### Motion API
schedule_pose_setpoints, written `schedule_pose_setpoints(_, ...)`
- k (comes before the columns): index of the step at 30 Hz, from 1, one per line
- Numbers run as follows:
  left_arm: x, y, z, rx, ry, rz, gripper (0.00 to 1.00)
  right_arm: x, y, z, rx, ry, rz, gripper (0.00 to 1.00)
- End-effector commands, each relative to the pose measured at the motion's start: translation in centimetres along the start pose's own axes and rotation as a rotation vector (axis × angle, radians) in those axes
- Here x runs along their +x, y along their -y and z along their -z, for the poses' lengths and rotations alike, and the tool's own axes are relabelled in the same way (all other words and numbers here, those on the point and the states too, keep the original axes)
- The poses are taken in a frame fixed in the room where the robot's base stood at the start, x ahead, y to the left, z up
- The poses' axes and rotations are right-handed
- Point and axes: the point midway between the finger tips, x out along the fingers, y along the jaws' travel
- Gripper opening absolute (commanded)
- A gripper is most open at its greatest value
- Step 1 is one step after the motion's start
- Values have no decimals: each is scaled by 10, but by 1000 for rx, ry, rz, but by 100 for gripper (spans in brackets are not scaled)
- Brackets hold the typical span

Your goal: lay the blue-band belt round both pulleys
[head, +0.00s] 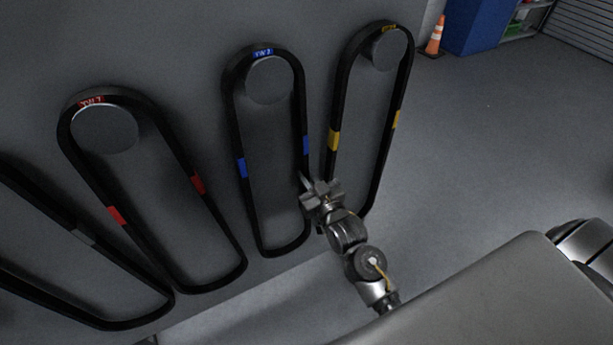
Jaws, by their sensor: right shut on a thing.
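The blue-band belt (235,125) is a long black loop with blue marks on both strands. It hangs over a round grey peg (269,80) on the dark panel, with a blue label at its top. My right gripper (306,184) is at the lower part of the belt's right strand and is shut on it; its fingers hide the spot they hold. The rest of the loop hangs straight to its rounded bottom. My left gripper is out of view. The two pulleys are not in view.
A yellow-band belt (341,100) hangs close on the right, its lower end partly behind my right gripper. A red-band belt (152,245) and a grey-marked belt (45,208) hang on the left. Open floor (500,130) lies right, with an orange cone (436,36) and blue cabinet (482,25) beyond.

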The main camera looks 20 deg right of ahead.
Motion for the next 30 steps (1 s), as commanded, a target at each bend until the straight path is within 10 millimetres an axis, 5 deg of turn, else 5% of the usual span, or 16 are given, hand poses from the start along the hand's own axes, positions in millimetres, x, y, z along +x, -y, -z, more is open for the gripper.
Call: schedule_pose_setpoints(30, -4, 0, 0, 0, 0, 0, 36, -2, -1, -6, 0, 1, 0, 0)
